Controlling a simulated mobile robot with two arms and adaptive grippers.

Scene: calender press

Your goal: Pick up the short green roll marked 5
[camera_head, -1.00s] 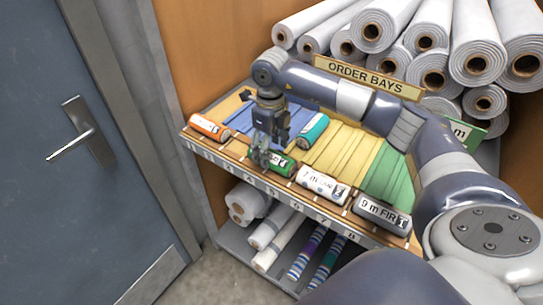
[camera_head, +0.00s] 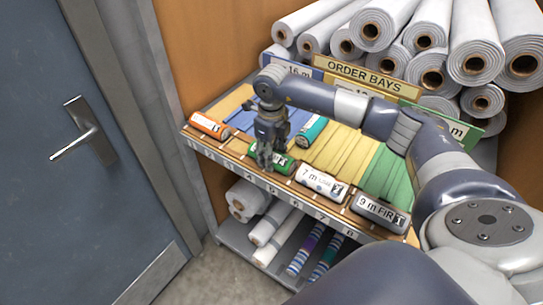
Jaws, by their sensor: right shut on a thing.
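The short green roll (camera_head: 284,164) lies near the front edge of the sloped shelf, between an orange roll and a white roll. My right gripper (camera_head: 266,163) reaches down over its left end and is shut on it. The fingers hide part of that end, and the number on the roll is too small to read. The roll appears to be still at shelf level. My left gripper is not in view.
An orange roll (camera_head: 209,126), a teal roll (camera_head: 312,129), a white "7 m" roll (camera_head: 321,183) and a grey "9 m FIR" roll (camera_head: 380,213) lie nearby. Large white rolls (camera_head: 430,75) are stacked behind the ORDER BAYS sign (camera_head: 367,76). A blue door (camera_head: 60,170) stands at left.

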